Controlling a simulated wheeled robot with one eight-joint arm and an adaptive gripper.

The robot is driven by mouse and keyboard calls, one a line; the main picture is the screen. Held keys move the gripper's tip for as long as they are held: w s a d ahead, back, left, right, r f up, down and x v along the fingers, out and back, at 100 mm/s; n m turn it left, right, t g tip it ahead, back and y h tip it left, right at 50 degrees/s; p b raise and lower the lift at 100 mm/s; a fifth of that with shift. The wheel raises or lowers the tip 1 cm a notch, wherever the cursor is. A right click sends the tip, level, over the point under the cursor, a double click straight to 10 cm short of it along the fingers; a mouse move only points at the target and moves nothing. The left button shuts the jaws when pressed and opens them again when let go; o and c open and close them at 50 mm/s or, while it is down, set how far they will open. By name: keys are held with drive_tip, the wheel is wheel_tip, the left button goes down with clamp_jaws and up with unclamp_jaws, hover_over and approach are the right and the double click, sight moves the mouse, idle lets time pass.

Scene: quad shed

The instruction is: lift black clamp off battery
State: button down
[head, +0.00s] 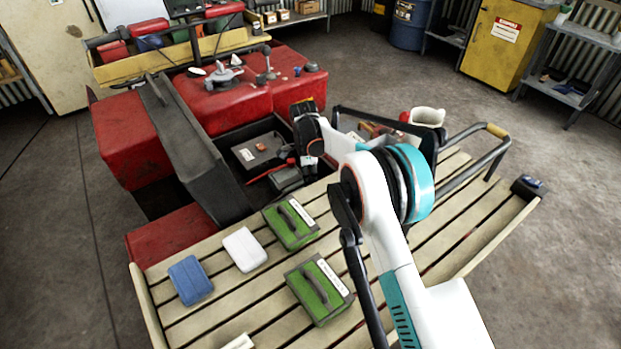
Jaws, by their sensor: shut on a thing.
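My gripper (307,160) is down in the open bay of the red quad, at the end of my arm. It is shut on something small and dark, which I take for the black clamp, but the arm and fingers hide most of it. A dark grey block (287,180), which looks like the battery, sits in the bay just left of and below the gripper. A red clamp or cable (266,171) lies beside it. I cannot tell whether the held clamp touches the battery.
A grey box (258,150) with a white label fills the bay's left part. A dark raised panel (200,150) stands left of the bay. The slatted rack (225,290) holds two green cases (320,288), a white pack (244,249) and a blue pack (190,280). A white jug (427,117) stands right.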

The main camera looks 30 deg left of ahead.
drive_tip(key=s+a+r+t+h+p, duration=0.1)
drive_tip(key=s+r+t, duration=0.4)
drive_tip(key=r, duration=0.5)
drive_tip(key=shift+a+h+p, duration=0.3)
drive_tip(key=shift+a+h, duration=0.5)
drive_tip(key=shift+a, duration=0.15)
drive_tip(key=shift+s+a, duration=0.1)
drive_tip(key=shift+s, duration=0.05)
drive_tip(key=c, duration=1.6)
unclamp_jaws()
drive_tip(key=shift+r, duration=0.1)
drive_tip(key=shift+o, duration=0.2)
drive_tip(key=shift+s, duration=0.1)
